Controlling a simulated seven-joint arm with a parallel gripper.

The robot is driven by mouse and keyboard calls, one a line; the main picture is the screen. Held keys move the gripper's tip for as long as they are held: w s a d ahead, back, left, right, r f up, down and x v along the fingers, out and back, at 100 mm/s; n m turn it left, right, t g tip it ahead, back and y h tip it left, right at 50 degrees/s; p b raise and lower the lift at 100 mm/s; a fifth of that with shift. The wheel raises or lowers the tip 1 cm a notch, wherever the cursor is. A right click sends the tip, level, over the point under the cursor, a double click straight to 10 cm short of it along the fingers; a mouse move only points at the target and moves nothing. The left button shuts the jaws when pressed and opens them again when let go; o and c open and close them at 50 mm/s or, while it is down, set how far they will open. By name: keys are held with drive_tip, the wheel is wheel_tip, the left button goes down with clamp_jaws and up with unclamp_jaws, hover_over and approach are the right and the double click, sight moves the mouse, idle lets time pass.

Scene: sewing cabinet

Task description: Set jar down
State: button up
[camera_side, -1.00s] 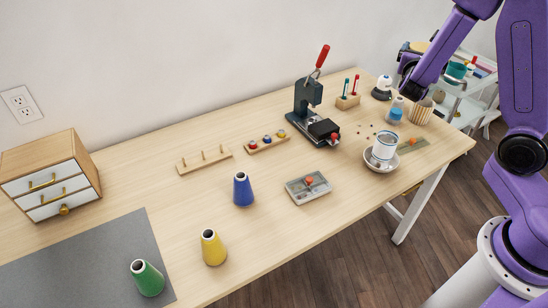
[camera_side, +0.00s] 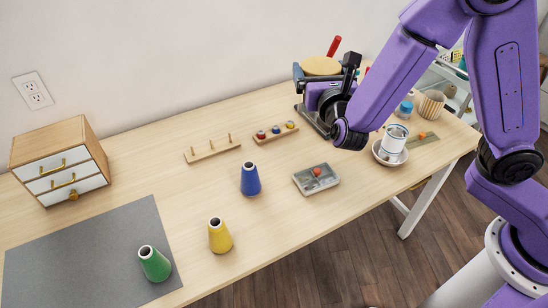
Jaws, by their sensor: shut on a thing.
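My gripper (camera_side: 325,72) is above the back of the table, in front of the hand press. Its two fingers stand on either side of a round, flat, tan top (camera_side: 321,66), which I take to be the lid of the jar. It is shut on this thing and holds it up roughly level. The jar's body is hidden behind my gripper and wrist, so I cannot see its base or how far it is above the table.
A hand press with a red handle (camera_side: 334,46) is mostly hidden behind my gripper. A white can (camera_side: 395,138) sits in a bowl (camera_side: 379,155). Pegs (camera_side: 212,149), a divided tray (camera_side: 306,181), coloured cones (camera_side: 250,179) and a drawer cabinet (camera_side: 62,160) stand leftward. The grey mat (camera_side: 80,250) is largely bare.

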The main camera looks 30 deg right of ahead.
drive_tip(key=f, duration=1)
drive_tip(key=shift+w+d+f, duration=0.1)
drive_tip(key=shift+d+f, duration=0.05)
drive_tip(key=shift+d, duration=0.1)
drive_tip(key=w+a+f, duration=0.4)
drive_tip(key=w+f, duration=0.9)
drive_tip(key=shift+w, duration=0.2)
drive_tip(key=shift+a+f, duration=0.1)
drive_tip(key=shift+f, duration=0.05)
drive_tip(key=o, duration=1.3)
drive_tip(key=shift+f, duration=0.1)
drive_tip(key=shift+o, duration=0.2)
